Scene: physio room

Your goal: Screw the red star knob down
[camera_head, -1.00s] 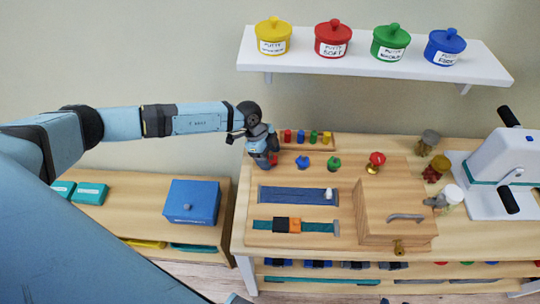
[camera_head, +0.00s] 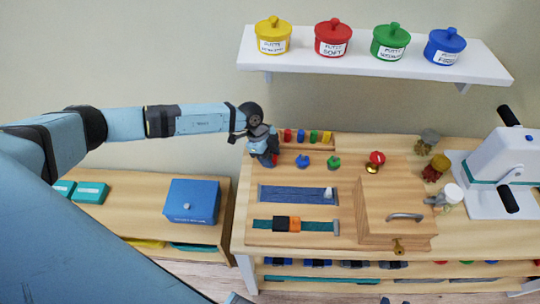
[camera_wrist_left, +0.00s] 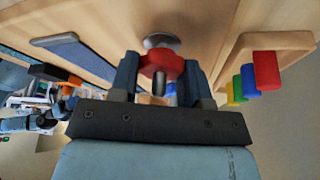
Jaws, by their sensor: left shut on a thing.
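The red star knob (camera_wrist_left: 161,66) shows in the left wrist view on a metal stud with a round silver base (camera_wrist_left: 158,40) against the wooden board. My left gripper (camera_wrist_left: 159,80) is shut on it, with one finger on each side. In the head view, my left gripper (camera_head: 270,158) points down at the board's back left corner, and only a little red of the knob (camera_head: 275,158) shows. I cannot tell how far the knob stands off the board. My right gripper is not seen.
Blue (camera_head: 303,161) and green (camera_head: 334,162) knobs and a red knob (camera_head: 377,158) stand right of the gripper. A rack of coloured pegs (camera_head: 313,137) is close behind. A wooden box (camera_head: 396,216) with a handle stands at the right. A shelf (camera_head: 370,70) holds putty pots above.

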